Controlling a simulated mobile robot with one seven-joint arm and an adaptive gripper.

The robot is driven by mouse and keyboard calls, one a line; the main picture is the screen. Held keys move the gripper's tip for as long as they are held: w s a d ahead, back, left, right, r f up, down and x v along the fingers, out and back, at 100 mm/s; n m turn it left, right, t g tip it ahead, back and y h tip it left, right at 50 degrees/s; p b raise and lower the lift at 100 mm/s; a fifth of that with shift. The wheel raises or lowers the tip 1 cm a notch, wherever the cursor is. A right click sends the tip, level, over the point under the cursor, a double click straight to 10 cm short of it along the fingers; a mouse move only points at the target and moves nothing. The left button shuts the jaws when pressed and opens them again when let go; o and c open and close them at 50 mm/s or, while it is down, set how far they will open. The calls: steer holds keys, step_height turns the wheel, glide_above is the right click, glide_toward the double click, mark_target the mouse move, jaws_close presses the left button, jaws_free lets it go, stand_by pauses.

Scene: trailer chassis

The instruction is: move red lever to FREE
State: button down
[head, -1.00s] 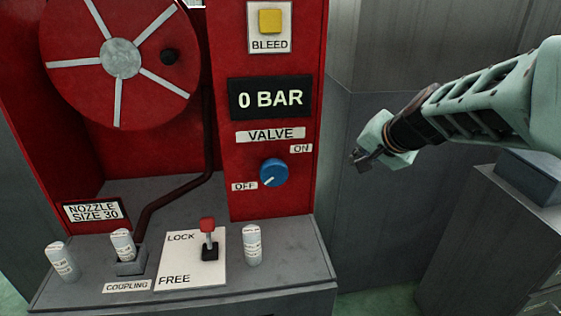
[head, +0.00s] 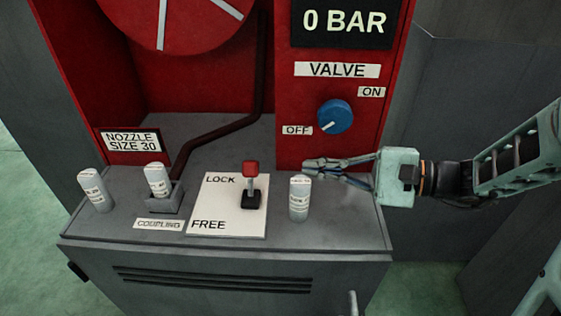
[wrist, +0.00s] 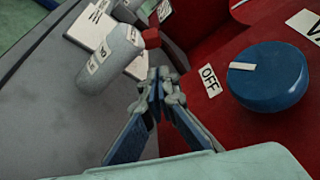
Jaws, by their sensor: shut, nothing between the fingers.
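The red lever (head: 250,171) stands on a white plate (head: 222,218) marked LOCK at the back and FREE at the front. It stands in a black base, on the LOCK side. In the wrist view the red lever head (wrist: 151,38) shows just beyond the fingertips, partly behind a white nozzle. My gripper (head: 308,167) is shut and empty. It points left, behind and above the white nozzle (head: 299,200) that stands right of the plate. In the wrist view my gripper's fingertips (wrist: 160,75) are together, beside that nozzle (wrist: 110,60).
The blue valve knob (head: 334,117) is on the red panel just above my gripper, pointing to OFF. Two more white nozzles stand at left, one (head: 157,181) in the coupling holder (head: 165,199). The dark pipe (head: 215,137) runs behind. The display reads 0 BAR.

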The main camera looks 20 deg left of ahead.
mark_target(250, 178)
steer(key=a, duration=0.3)
steer(key=a+f, duration=0.1)
steer(key=a, duration=0.5)
steer(key=shift+s+a+f+b, duration=0.1)
steer(key=shift+a+f+b, duration=0.2)
steer(key=shift+b, duration=0.05)
steer(key=shift+b, duration=0.3)
steer(key=shift+s+f+n+b, duration=0.1)
steer(key=shift+n+b, duration=0.2)
steer(key=shift+b, duration=0.25)
steer(key=shift+s+d+n+b, duration=0.15)
steer(key=shift+s+n+b, duration=0.2)
steer(key=shift+b, duration=0.7)
steer(key=shift+s+r+n+y+b, duration=0.2)
steer(key=shift+r+n+y+b, duration=0.3)
steer(key=shift+b, duration=0.45)
steer(key=shift+s+r, duration=0.1)
steer(key=shift+r, duration=0.1)
steer(key=shift+d, duration=0.15)
